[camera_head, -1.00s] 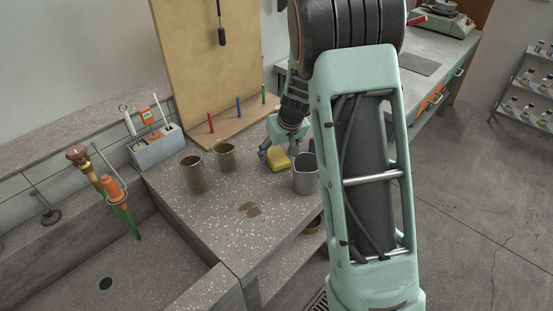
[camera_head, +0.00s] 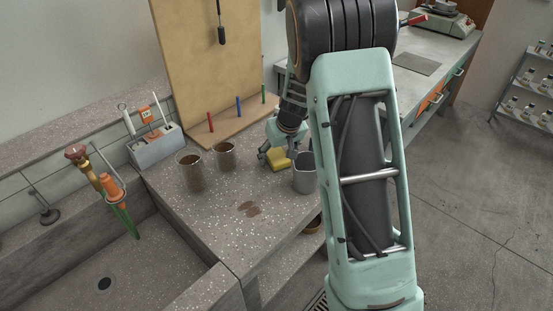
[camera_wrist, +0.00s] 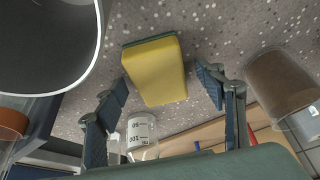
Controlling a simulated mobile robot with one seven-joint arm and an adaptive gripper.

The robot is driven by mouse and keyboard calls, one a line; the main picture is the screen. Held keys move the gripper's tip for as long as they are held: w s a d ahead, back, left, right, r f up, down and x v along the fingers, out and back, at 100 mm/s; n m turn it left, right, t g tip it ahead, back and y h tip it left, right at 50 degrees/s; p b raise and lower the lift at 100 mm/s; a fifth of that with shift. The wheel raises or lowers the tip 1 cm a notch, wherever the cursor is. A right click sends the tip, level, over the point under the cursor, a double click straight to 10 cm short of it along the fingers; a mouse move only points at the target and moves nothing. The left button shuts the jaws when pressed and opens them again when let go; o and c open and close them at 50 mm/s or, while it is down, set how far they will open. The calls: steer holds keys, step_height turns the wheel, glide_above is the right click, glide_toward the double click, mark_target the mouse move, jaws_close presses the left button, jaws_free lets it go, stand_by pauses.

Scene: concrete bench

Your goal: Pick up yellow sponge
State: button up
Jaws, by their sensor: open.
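The yellow sponge (camera_head: 278,160) lies on the speckled bench top (camera_head: 215,225) near the back right. In the wrist view the sponge (camera_wrist: 157,72) is a yellow block with a dark green layer along its far edge. My gripper (camera_head: 278,151) is at the sponge in the head view, partly hidden by my arm. In the wrist view my gripper (camera_wrist: 165,92) is open, with one finger on each side of the sponge's near end. A gap shows between each finger and the sponge, so they look apart.
A grey metal cup (camera_head: 305,178) stands just right of the sponge. Two brownish beakers (camera_head: 192,172) (camera_head: 225,157) stand to its left. A clear graduated beaker (camera_wrist: 142,135) shows between the fingers in the wrist view. A sink (camera_head: 105,265) lies at left; the front bench is clear except a brown stain.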

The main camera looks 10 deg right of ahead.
mark_target(277, 156)
steer(key=shift+c, duration=0.2)
steer(key=c, duration=0.9)
steer(key=shift+c, duration=0.4)
steer(key=shift+r+p, duration=0.55)
steer(key=shift+p, duration=0.05)
step_height(277, 156, up, 9)
steer(key=shift+r, duration=0.2)
